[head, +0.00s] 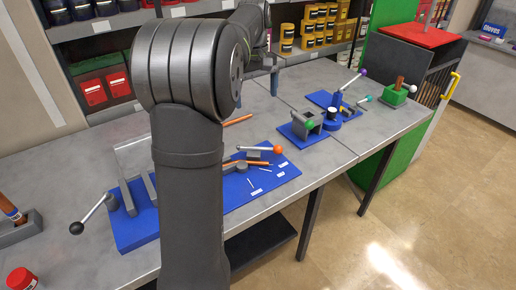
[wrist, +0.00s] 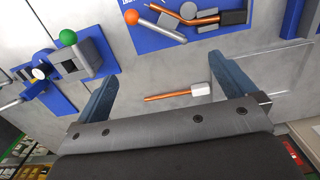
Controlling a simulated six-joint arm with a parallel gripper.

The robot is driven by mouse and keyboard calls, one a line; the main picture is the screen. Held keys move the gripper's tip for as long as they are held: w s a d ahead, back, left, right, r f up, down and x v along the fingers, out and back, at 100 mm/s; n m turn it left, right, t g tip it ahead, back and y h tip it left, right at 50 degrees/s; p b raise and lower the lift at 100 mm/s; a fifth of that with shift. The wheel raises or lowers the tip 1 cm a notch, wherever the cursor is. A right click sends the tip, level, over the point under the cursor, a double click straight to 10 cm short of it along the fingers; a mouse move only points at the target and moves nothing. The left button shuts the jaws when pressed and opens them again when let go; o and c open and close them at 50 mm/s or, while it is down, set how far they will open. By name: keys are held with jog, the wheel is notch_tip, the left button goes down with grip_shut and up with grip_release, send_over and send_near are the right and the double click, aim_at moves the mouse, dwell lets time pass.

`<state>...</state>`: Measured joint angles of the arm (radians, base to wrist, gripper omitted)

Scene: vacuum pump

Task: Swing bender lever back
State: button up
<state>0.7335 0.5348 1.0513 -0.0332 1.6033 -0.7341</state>
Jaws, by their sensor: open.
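The bender (head: 235,166) sits on a blue board on the grey workbench, partly hidden behind my arm in the head view. Its silver lever (head: 254,148) ends in an orange ball (head: 278,150). In the wrist view the lever (wrist: 155,28) and its orange ball (wrist: 131,17) show at the top, beside bent copper tubing (wrist: 192,20) on the bender. My gripper (wrist: 164,69) is open, with nothing between its blue fingers. It hangs over the bench, apart from the lever.
A copper-handled tool with a pale head (wrist: 182,92) lies on the bench. A black-ball lever (head: 77,228) stands at left. Shelves with yellow bins (head: 318,30) rise behind. The bench's front edge is close.

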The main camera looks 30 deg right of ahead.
dwell(0.3)
jog(key=shift+s+d, duration=0.1)
jog(key=shift+s, duration=0.2)
jog(key=c, duration=0.6)
jog(key=s+n, duration=0.1)
jog(key=s+d+f+n+h, duration=0.1)
jog(key=s, duration=0.1)
jog(key=s+n+t+h, duration=0.1)
jog(key=s, duration=0.1)
jog(key=shift+s+d+f, duration=0.1)
jog(key=shift+d+f, duration=0.1)
jog(key=shift+f, duration=0.1)
jog(key=c, duration=0.5)
jog(key=shift+o, duration=0.2)
send_near(278, 146)
jog(key=shift+n, duration=0.3)
jog(key=f, duration=0.3)
jog(key=d+f, duration=0.1)
jog(key=f, duration=0.5)
jog(key=shift+d+f, duration=0.2)
jog(key=shift+f, duration=0.15)
grip_shut()
